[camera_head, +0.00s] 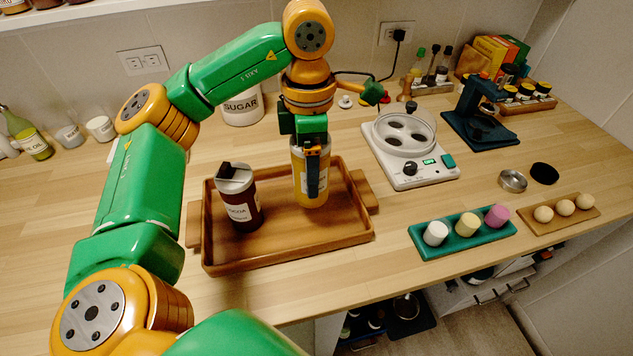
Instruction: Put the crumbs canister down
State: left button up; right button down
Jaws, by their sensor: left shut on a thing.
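The crumbs canister (300,190), a clear jar with golden contents and a pale label, is upright over the right part of a wooden tray (290,258). My left gripper (313,178) comes down from above and is shut on it, with a dark finger across its front. Its lid is mostly hidden by the gripper. I cannot tell whether its base touches the tray floor. My right gripper is not in view.
A dark cocoa canister (240,205) stands in the tray's left part. A sugar canister (243,108) is behind. A white appliance (410,150) and a green tray (462,236) with coloured pieces stand to the right. The tray floor between the canisters is clear.

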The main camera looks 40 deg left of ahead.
pick_arm(q)
jog(key=shift+w+f, duration=1.1)
jog(key=shift+f, duration=0.1)
jog(key=f, duration=0.3)
jog(key=shift+w+a, duration=0.15)
jog(key=shift+a, duration=0.05)
jog(key=shift+f, duration=0.35)
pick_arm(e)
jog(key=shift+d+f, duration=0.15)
pick_arm(q)
jog(key=shift+f, duration=0.2)
jog(key=o, duration=1.4)
jog(key=shift+r, duration=0.1)
jog(key=shift+o, duration=0.2)
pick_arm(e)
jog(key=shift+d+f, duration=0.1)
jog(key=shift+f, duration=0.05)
